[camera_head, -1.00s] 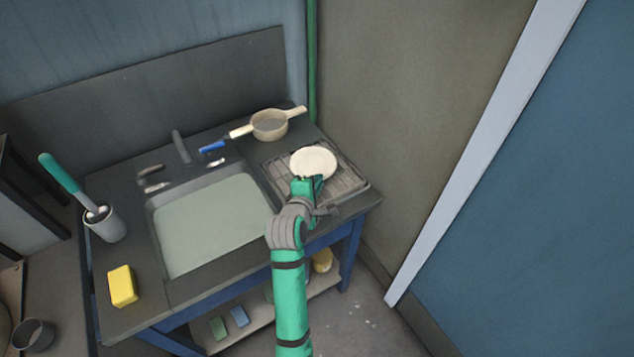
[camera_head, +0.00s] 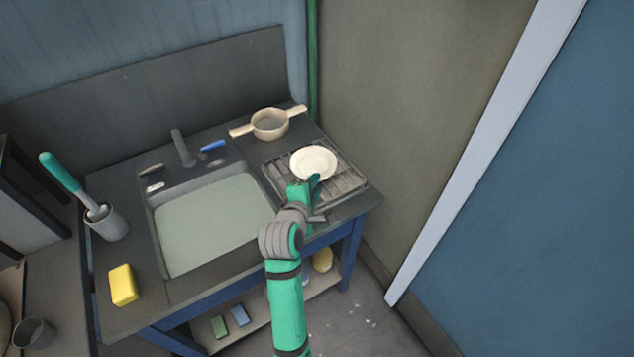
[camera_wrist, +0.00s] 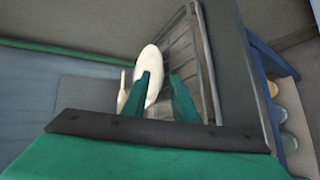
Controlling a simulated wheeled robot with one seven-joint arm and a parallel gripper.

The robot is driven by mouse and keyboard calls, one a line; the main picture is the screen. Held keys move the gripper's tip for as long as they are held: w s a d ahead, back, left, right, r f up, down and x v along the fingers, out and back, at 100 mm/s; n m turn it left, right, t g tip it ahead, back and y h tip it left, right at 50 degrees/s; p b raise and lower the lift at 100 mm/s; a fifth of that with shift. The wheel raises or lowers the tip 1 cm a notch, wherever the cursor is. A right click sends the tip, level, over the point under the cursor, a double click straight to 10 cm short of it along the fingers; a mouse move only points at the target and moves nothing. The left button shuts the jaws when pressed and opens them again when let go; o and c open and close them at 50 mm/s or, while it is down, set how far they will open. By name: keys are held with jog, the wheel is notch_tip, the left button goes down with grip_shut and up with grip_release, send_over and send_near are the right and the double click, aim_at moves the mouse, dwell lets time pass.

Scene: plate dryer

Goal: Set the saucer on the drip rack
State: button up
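The white saucer (camera_head: 314,162) lies on the dark slatted drip rack (camera_head: 346,184) to the right of the sink, near the rack's back left part. It also shows in the wrist view (camera_wrist: 153,68), partly hidden behind one finger. The rack's slats show in the wrist view (camera_wrist: 184,50) beside it. My green gripper (camera_head: 307,183) is at the saucer's near edge. In the wrist view the two fingers (camera_wrist: 160,94) stand apart with a clear gap. One finger overlaps the saucer in the picture; whether it touches is unclear.
A pan with handles (camera_head: 270,124) stands behind the rack. The sink basin (camera_head: 215,225) and faucet (camera_head: 182,148) are to the left. A cup with a brush (camera_head: 106,223) and a yellow sponge (camera_head: 123,286) stand at the counter's left. A wall rises at right.

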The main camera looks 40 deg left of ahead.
jog(key=v, duration=0.8)
jog(key=shift+s, duration=0.35)
jog(key=shift+d+r, duration=0.1)
jog(key=shift+d, duration=0.05)
jog(key=s+d+f+m+t, duration=0.1)
jog(key=s+d+f+m, duration=0.2)
jog(key=d+f+m, duration=0.45)
jog(key=s+d+f+m, duration=0.2)
jog(key=s+d+f, duration=0.25)
jog(key=d, duration=0.65)
jog(key=s+d+r+m+t+h, duration=0.1)
jog(key=s+d+m+h, duration=0.1)
jog(key=s+d+m, duration=0.4)
jog(key=s+d+r+m+t+h, duration=0.1)
jog(key=s+d+m+h, duration=0.1)
jog(key=s+d+m, duration=0.5)
jog(key=s+m, duration=0.2)
jog(key=s, duration=0.3)
jog(key=shift+r, duration=0.1)
